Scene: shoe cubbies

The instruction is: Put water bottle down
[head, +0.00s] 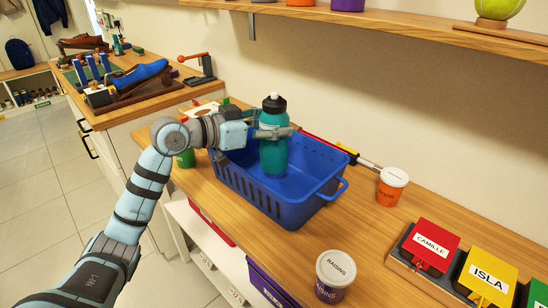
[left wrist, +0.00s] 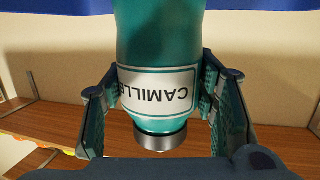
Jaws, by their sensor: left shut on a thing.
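A teal water bottle (head: 273,152) with a dark lid stands upright in or over the blue basket (head: 235,190) on the wooden counter. My left gripper (head: 272,132) is shut around the bottle's upper part, just below the lid. In the left wrist view the bottle (left wrist: 160,60) sits between the two fingers of the gripper (left wrist: 160,100), and its label reads CAMILLE. I cannot tell whether the bottle's base touches the basket floor. My right gripper is not in view.
An orange-labelled cup (head: 391,188) and a raisins cup (head: 335,278) stand right of the basket. A red CAMILLE box (head: 430,246) and a yellow ISLA box (head: 488,276) are at the right. A shelf (head: 400,18) overhangs the back. Bare counter (head: 320,228) lies between basket and cups.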

